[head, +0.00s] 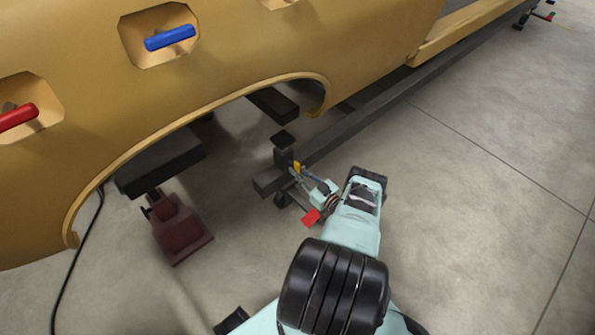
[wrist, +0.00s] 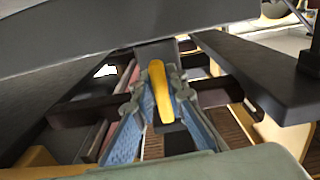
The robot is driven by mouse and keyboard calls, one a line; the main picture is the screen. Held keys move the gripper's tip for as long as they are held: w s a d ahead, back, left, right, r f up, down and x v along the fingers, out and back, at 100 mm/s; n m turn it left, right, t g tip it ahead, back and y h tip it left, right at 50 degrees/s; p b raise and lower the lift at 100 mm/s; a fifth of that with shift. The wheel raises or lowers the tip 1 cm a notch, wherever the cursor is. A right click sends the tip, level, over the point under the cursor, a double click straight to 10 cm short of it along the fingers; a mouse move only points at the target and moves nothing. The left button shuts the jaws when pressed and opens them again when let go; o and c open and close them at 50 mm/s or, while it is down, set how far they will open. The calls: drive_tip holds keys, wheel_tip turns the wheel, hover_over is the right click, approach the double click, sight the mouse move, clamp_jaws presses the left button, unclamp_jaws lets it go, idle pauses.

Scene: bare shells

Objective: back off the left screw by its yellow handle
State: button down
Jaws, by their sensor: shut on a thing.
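The yellow handle (wrist: 161,92) stands upright between my fingers in the wrist view. My gripper (wrist: 158,95) is shut on it, with a blue finger on either side. In the head view the yellow handle (head: 297,167) is a small spot at the end of a dark stand, and my gripper (head: 302,174) reaches it from the lower right. The screw itself is hidden behind the handle and fingers.
A tan car shell (head: 230,60) with blue (head: 170,38) and red (head: 18,117) handles hangs over the work area. A dark rail (head: 380,113) runs to the upper right. A red piece (head: 312,217) sits near my wrist. A dark red stand (head: 180,230) is at left. Floor at right is clear.

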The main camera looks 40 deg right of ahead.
drive_tip(key=shift+d, duration=0.1)
drive_tip(key=c, duration=2)
unclamp_jaws()
drive_tip(key=shift+o, duration=0.2)
drive_tip(key=s, duration=1.2)
drive_tip(key=shift+d, duration=0.45)
